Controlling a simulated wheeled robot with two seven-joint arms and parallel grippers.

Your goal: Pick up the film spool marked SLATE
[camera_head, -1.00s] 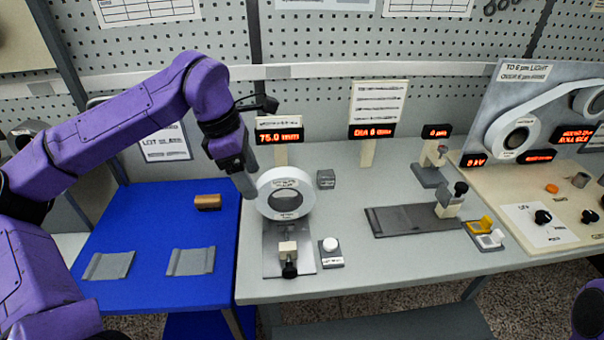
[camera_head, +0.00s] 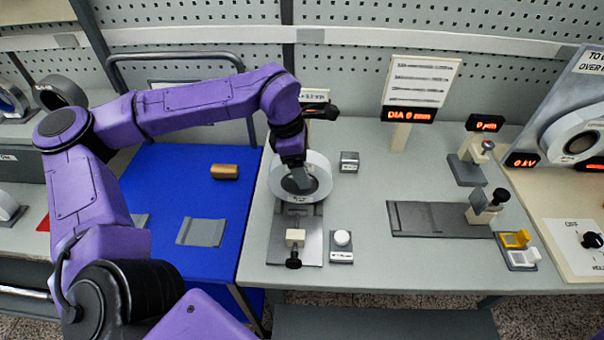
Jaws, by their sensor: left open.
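My left gripper (camera_head: 297,186) points down at the centre of a white ring with a dark middle (camera_head: 318,176), which sits on a metal gauge stand (camera_head: 298,222). The gripper covers part of the ring, and I cannot tell whether they touch. At the far left, spool-like rings are partly in view: a dark grey one (camera_head: 70,90), a bluish one (camera_head: 12,100) and a white one (camera_head: 8,205). I cannot read the word SLATE on any of them. My right gripper is out of view.
A blue mat (camera_head: 185,170) holds a copper-brown cylinder (camera_head: 224,171) and a grey cradle plate (camera_head: 202,232). A small grey block (camera_head: 349,161), a white button (camera_head: 342,238) and a dark slide gauge (camera_head: 430,218) stand on the bench. A metal rail rises behind the mat.

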